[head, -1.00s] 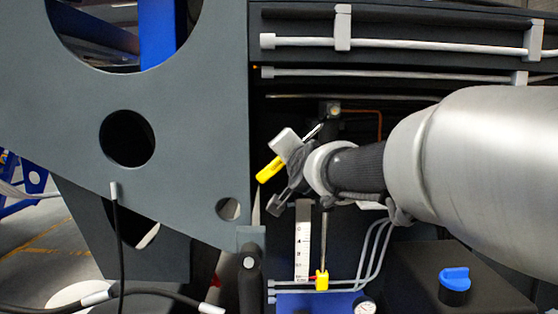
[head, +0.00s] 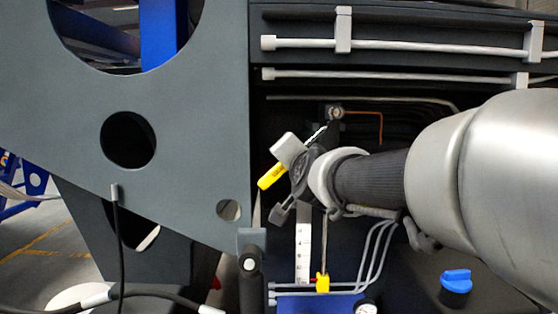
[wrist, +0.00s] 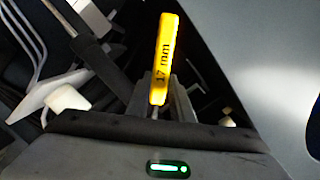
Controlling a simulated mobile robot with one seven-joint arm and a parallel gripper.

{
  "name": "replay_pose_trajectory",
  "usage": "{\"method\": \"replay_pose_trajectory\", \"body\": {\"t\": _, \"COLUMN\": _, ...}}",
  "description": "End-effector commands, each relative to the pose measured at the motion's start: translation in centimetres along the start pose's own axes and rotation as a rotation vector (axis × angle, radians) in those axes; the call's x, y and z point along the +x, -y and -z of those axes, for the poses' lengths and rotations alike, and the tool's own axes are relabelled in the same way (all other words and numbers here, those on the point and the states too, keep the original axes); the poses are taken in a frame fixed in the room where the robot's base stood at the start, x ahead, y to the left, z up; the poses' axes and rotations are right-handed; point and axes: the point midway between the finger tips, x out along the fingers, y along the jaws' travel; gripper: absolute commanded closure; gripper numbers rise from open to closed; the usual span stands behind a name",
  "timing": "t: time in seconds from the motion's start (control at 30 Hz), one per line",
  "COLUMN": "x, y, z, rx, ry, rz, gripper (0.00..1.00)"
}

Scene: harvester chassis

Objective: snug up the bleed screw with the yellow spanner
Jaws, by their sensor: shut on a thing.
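The yellow spanner (head: 272,176) is held in my gripper (head: 287,181), its yellow handle sticking out to the lower left. Its bright metal end (head: 316,135) points up and right toward a small round fitting (head: 335,112), which looks like the bleed screw, beside a copper-coloured pipe. The spanner's end is at or very near the fitting; whether it is seated on it I cannot tell. In the wrist view the handle (wrist: 165,58), marked "17 mm", stands up between my gripper's fingers (wrist: 158,98). The screw is not visible there.
A large grey plate (head: 190,120) with round holes stands close at the left of my gripper. Grey pipes (head: 400,45) run across the top. Below are a white scale strip (head: 303,252), a yellow-topped rod (head: 322,283), bent grey lines and a blue cap (head: 456,281).

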Motion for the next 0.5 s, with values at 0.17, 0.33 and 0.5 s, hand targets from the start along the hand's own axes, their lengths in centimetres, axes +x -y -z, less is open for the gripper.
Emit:
{"method": "replay_pose_trajectory", "body": {"t": 0.17, "x": -0.9, "y": 0.1, "z": -0.1, "rx": -0.001, "ry": -0.002, "rz": 0.001, "gripper": 1.00}}
{"method": "replay_pose_trajectory", "body": {"t": 0.33, "x": -2.9, "y": 0.1, "z": -0.3, "rx": -0.001, "ry": -0.002, "rz": 0.002, "gripper": 1.00}}
{"method": "replay_pose_trajectory", "body": {"t": 0.5, "x": -5.0, "y": 0.1, "z": -0.7, "rx": -0.002, "ry": -0.002, "rz": 0.002, "gripper": 1.00}}
